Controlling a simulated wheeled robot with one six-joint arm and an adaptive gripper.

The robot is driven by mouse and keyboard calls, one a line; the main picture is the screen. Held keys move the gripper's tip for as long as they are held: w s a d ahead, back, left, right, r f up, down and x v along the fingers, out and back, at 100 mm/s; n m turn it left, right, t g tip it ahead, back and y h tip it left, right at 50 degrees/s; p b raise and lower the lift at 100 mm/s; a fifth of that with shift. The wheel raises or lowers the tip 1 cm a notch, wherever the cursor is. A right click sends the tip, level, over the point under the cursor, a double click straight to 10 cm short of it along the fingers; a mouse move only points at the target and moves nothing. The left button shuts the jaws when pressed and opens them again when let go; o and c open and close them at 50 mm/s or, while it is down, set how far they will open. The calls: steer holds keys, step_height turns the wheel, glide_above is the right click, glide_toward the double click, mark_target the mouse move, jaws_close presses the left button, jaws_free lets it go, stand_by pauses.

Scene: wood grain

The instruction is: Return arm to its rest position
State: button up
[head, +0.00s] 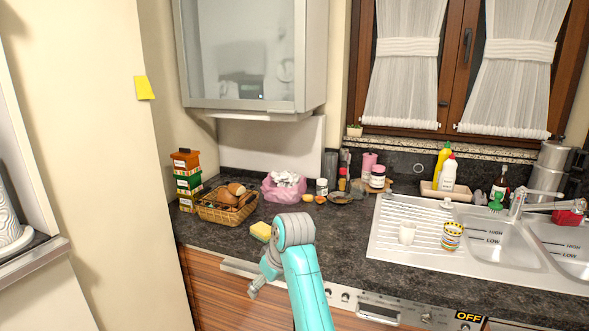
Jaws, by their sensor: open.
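My teal arm (307,290) rises from the bottom of the head view and bends at a grey joint (293,232) in front of the counter. My gripper (254,290) is the small grey end at the lower left of the arm, in front of the cabinet front and below the counter edge. It is open and nothing shows in it. Its fingers are small and hard to make out. The arm hides part of the counter edge.
A yellow sponge (261,231) lies on the dark counter (345,240) just left of the arm joint. A wicker basket (226,212) and a pink bag (285,192) stand behind.

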steer(key=s+d+f+m+t, duration=0.1)
steer(key=s+d+f, duration=0.35)
steer(key=f, duration=0.45)
steer(key=s+d+f+m+t, duration=0.1)
steer(key=s+d+f+t, duration=0.15)
steer(key=s+f, duration=0.4)
steer(key=s+d+f+m, duration=0.2)
steer(key=s+d+f, duration=0.15)
steer(key=f, duration=0.65)
steer(key=s+d+f+m+t+h, duration=0.1)
steer(key=s+d+f, duration=0.15)
steer(key=s, duration=0.25)
steer(key=s+d+f+t, duration=0.1)
steer(key=s+d+f, duration=0.1)
steer(key=s+d, duration=0.15)
steer(key=s+d+r+m+t+h, duration=0.1)
steer(key=s+d+r+t, duration=0.15)
steer(key=s, duration=0.85)
steer(key=s+d+r+m+t, duration=0.1)
steer(key=s+d, duration=0.3)
steer(key=s, duration=0.6)
steer(key=s+d+r+m+t+h, duration=0.1)
steer(key=s+d+r+t, duration=0.1)
steer(key=s+r, duration=1.3)
steer(key=shift+r+m, duration=0.4)
steer(key=shift+r, duration=0.1)
steer(key=shift+d, duration=0.1)
